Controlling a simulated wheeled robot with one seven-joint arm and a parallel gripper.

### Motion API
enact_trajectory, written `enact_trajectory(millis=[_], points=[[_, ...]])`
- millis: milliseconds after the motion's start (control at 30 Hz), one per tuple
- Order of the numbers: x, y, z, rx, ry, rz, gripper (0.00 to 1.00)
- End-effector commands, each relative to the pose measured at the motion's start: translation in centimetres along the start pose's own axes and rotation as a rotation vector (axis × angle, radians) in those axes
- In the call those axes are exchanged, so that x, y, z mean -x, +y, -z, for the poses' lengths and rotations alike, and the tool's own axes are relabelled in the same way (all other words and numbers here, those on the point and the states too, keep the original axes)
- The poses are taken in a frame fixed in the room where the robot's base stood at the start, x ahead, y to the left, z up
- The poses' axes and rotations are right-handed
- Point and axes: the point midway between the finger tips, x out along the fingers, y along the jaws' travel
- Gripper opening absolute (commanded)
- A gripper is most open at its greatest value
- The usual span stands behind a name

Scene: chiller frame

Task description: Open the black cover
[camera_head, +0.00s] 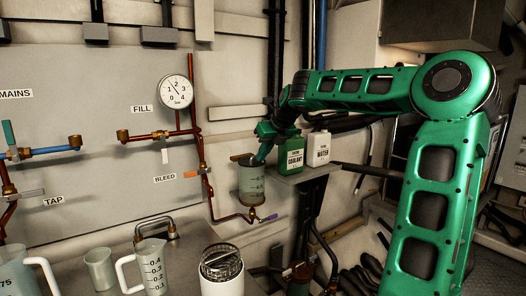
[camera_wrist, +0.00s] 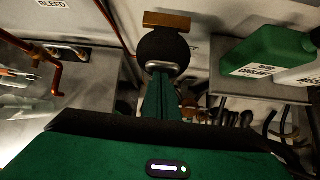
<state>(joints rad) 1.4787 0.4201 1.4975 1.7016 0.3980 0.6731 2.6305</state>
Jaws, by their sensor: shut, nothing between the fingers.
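The black cover (camera_wrist: 163,46) shows in the wrist view as a dark round disc with a brown tab (camera_wrist: 167,20) at its far edge. In the head view it is small and mostly hidden at the top of a clear, marked vessel (camera_head: 252,185); the brown tab (camera_head: 241,157) sticks out to the left. My gripper (camera_head: 261,158) is shut and empty, pointing down at the top of the vessel. In the wrist view its fingertips (camera_wrist: 162,68) overlap the near part of the cover. I cannot tell whether they touch it.
A green coolant bottle (camera_head: 290,153) and a white water bottle (camera_head: 316,149) stand on a shelf (camera_head: 297,175) close to the right of my gripper. Copper pipes (camera_head: 205,185) run up the wall to the left. Jugs (camera_head: 152,266) stand on the bench at lower left.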

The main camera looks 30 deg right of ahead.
Motion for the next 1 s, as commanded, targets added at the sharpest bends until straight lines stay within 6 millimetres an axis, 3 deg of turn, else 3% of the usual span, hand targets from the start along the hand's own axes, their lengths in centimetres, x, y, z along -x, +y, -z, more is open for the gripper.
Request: enact_trajectory(millis=[333,1000], points=[[-2.3,0.1,0.0,0.0,0.0,0.0,0.0],[-1.7,-0.6,-0.1,-0.005,0.037,0.006,0.0]])
